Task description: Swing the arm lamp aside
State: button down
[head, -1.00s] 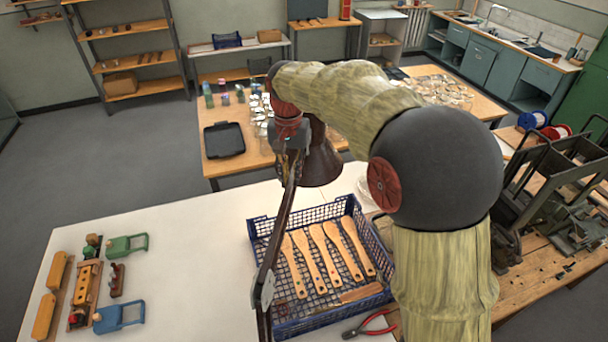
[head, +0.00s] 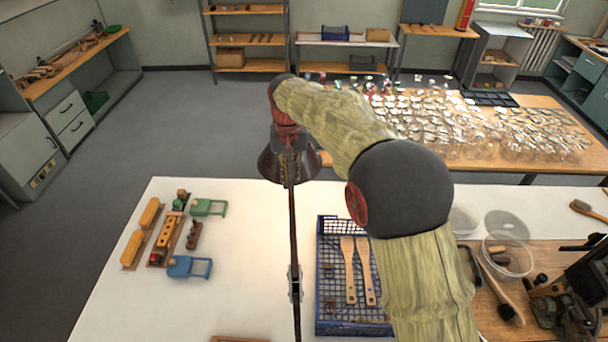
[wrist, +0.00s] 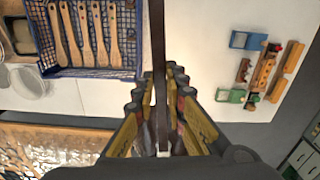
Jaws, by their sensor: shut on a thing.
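The arm lamp has a dark brown bell-shaped shade (head: 268,163) and a thin dark arm (head: 294,235) with a metal joint low down. My gripper (head: 290,143) is shut on the lamp's arm near the shade. In the wrist view the bar (wrist: 158,45) runs between the fingers of my gripper (wrist: 160,88). In the head view the lamp's arm stands just left of the blue crate (head: 320,290), over the white table (head: 235,280). The lamp's lower end is out of view.
The crate holds several wooden brush blanks (wrist: 97,28), partly hidden by my arm in the head view. Clear tubs (head: 508,255) and a brush stand right. A table with glassware (head: 450,125) is behind.

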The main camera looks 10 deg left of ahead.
jog(key=shift+a+r, duration=0.1)
jog(key=shift+a, duration=0.1)
jog(key=c, duration=1.8)
grip_release()
notch_tip(320, 180, up, 12)
jog(key=shift+f, duration=0.1)
